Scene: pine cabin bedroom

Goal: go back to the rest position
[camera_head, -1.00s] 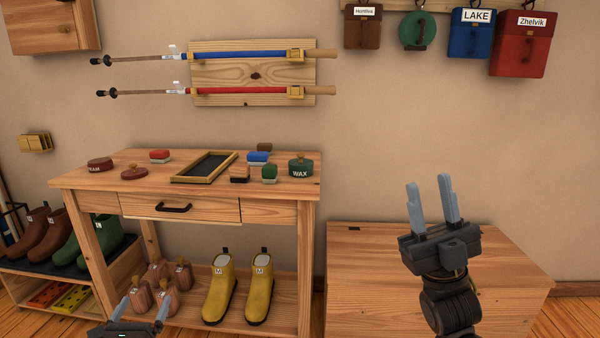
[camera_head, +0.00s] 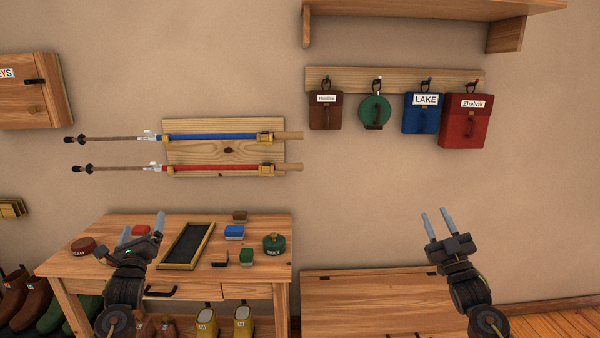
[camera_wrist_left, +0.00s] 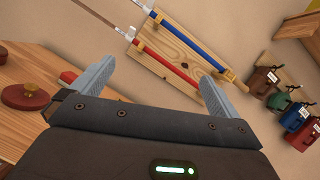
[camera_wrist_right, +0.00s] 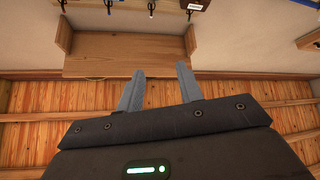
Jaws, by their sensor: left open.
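My left gripper (camera_head: 142,226) is raised over the left part of the wooden workbench (camera_head: 125,268) in the head view. Its two fingers are spread apart with nothing between them, as the left wrist view (camera_wrist_left: 155,85) also shows. My right gripper (camera_head: 436,213) is raised in front of the bare wall, above a low wooden chest (camera_head: 380,300). Its fingers stand apart and empty, pointing up; they also show in the right wrist view (camera_wrist_right: 158,85). Neither gripper touches anything in view.
A tray (camera_head: 187,246), a green wax tin (camera_head: 274,244), a dark red tin (camera_head: 84,246) and several brushes are on the workbench. Two poles, blue (camera_head: 208,137) and red (camera_head: 208,168), hang on a wall board. Bags hang from a rail (camera_head: 350,80). Free space surrounds my right gripper.

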